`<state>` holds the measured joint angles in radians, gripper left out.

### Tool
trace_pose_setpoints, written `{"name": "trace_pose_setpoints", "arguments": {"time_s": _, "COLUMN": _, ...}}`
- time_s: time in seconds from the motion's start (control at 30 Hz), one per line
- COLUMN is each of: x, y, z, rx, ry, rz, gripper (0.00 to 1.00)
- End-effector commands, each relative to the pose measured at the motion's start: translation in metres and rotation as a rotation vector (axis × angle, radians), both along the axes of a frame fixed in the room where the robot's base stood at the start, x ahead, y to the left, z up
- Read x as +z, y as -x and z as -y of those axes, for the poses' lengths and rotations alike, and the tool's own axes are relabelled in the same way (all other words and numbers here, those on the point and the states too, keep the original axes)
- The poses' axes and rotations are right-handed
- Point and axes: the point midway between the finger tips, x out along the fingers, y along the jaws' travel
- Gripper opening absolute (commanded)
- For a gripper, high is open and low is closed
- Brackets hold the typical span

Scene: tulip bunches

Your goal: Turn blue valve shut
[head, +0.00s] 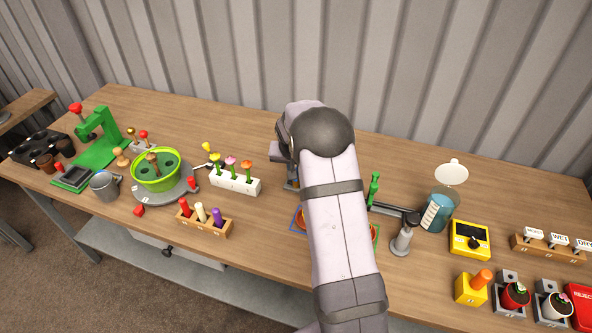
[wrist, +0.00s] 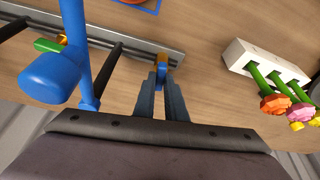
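The blue valve (wrist: 162,57), a small blue handle by an orange-yellow part, sits at the metal rail (wrist: 130,42) in the wrist view. The fingertips of my gripper (wrist: 162,78) are at it, one finger on each side. The fingers are close together, and I cannot tell whether they press on it. In the head view my arm hides the valve and most of my gripper. A valve with a green handle (wrist: 47,45) lies further left along the rail.
A large blue spout (wrist: 50,77) on a blue post stands close to the left of my gripper. A black rod (wrist: 105,70) stands between them. A white flower block (head: 235,180) is nearby. A green post (head: 374,188) and a blue jug (head: 438,210) stand right of my arm.

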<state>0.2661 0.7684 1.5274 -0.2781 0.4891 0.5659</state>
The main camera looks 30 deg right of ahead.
Motion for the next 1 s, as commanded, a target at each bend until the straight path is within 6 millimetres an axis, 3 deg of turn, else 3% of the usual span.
{"name": "trace_pose_setpoints", "arguments": {"time_s": 0.03, "x": -0.001, "y": 0.001, "z": -0.001, "rx": 0.000, "ry": -0.002, "rz": -0.004, "gripper": 0.20}}
{"name": "trace_pose_setpoints", "arguments": {"time_s": 0.1, "x": -0.001, "y": 0.001, "z": -0.001, "rx": 0.000, "ry": -0.001, "rz": -0.003, "gripper": 0.30}}
{"name": "trace_pose_setpoints", "arguments": {"time_s": 0.53, "x": 0.005, "y": 0.002, "z": -0.002, "rx": 0.000, "ry": -0.001, "rz": 0.001, "gripper": 0.30}}
{"name": "trace_pose_setpoints", "arguments": {"time_s": 1.0, "x": 0.054, "y": 0.018, "z": -0.014, "rx": 0.000, "ry": -0.001, "rz": 0.001, "gripper": 0.30}}
